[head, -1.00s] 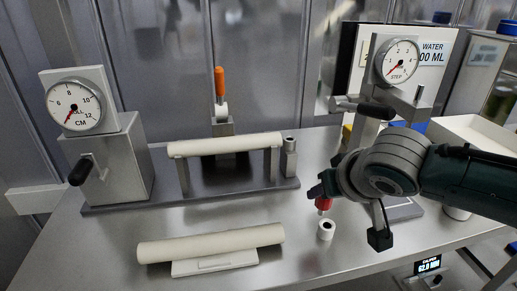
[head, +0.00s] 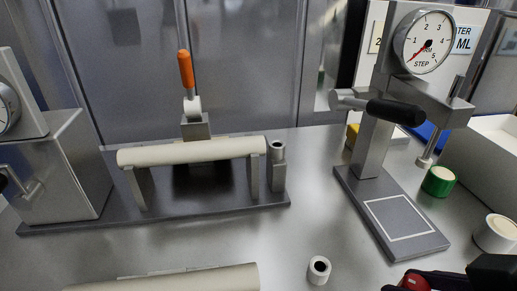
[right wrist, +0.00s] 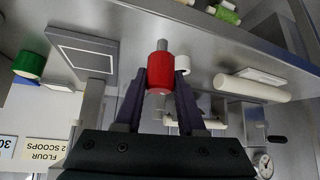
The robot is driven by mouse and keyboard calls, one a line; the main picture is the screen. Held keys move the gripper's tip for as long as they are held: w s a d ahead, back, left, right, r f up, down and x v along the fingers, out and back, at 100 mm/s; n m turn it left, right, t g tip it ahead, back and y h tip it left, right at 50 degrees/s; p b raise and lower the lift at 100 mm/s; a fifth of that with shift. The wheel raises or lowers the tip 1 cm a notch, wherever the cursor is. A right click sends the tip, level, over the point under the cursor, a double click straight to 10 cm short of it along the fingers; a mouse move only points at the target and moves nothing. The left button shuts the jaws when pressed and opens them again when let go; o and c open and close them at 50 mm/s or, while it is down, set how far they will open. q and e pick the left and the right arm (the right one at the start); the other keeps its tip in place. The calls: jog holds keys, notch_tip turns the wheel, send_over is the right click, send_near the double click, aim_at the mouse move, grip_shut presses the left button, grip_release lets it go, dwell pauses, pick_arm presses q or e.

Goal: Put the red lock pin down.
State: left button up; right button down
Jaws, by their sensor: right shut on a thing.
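The red lock pin (right wrist: 158,76) is held between the two fingertips of my right gripper (right wrist: 160,88) in the right wrist view. Its grey metal shank sticks out beyond the fingers. In the head view my right gripper (head: 428,283) shows only in part at the bottom right edge, with the red pin head (head: 414,282) in it. A small white socket with a dark hole (head: 319,270) stands on the bench to its left, apart from the pin. A metal post with a hole (head: 277,166) stands at the right end of the roller stand. My left gripper is not in view.
A grey press with a STEP dial (head: 424,41) and a dark base (head: 395,222) stands at right. Bench between stand and press is clear.

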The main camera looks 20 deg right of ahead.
jog(key=shift+w+d, duration=0.35)
jog(key=shift+w, duration=0.55)
jog(key=w, duration=1.6)
jog(key=shift+a+b, duration=0.4)
jog(key=shift+w+f, duration=0.25)
jog(key=shift+f, duration=0.1)
notch_tip(320, 180, down, 3)
jog(key=shift+s+r+b, duration=0.1)
jog(key=shift+b, duration=0.3)
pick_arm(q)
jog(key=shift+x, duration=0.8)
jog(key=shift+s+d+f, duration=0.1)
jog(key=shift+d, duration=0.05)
pick_arm(e)
jog(key=c, duration=1)
grip_release()
jog(key=o, duration=0.5)
